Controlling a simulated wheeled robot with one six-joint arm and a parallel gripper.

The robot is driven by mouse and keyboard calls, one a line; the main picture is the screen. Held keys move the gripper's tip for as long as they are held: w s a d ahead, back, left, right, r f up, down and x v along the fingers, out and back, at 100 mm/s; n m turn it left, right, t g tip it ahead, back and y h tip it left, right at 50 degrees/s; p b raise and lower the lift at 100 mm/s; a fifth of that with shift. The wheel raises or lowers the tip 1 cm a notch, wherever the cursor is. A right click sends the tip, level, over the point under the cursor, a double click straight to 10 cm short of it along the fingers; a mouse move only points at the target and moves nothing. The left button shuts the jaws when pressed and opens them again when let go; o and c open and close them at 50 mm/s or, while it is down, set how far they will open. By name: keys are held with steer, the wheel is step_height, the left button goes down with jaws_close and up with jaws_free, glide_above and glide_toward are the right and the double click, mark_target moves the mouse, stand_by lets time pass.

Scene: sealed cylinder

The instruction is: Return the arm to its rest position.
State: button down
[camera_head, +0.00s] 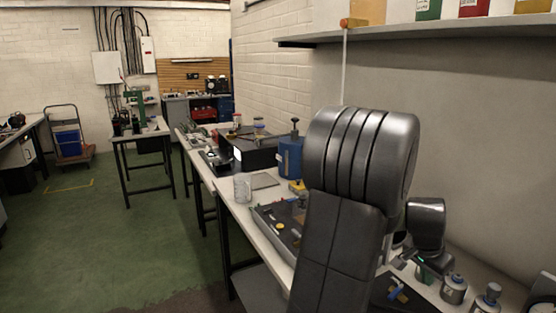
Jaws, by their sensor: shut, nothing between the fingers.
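My arm (355,190) stands large in the right half of the view, dark grey, with a ribbed joint at the top and a thick link running down out of the picture. A smaller dark link of mine (427,222) shows behind it to the right, low over the bench. A small green light glows at its lower end. I cannot make out my gripper's fingers; the arm and the clutter hide that part.
The long bench (228,192) runs along the wall, holding a blue container (290,156), a clear glass (242,187) and a grey tray (275,225). Small metal canisters (453,289) stand at lower right. A shelf (440,29) overhangs the bench. The green floor (120,245) at left is clear.

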steer(key=v, duration=0.6)
steer(key=shift+a+r, duration=0.2)
steer(key=shift+a, duration=0.05)
steer(key=shift+s, duration=0.2)
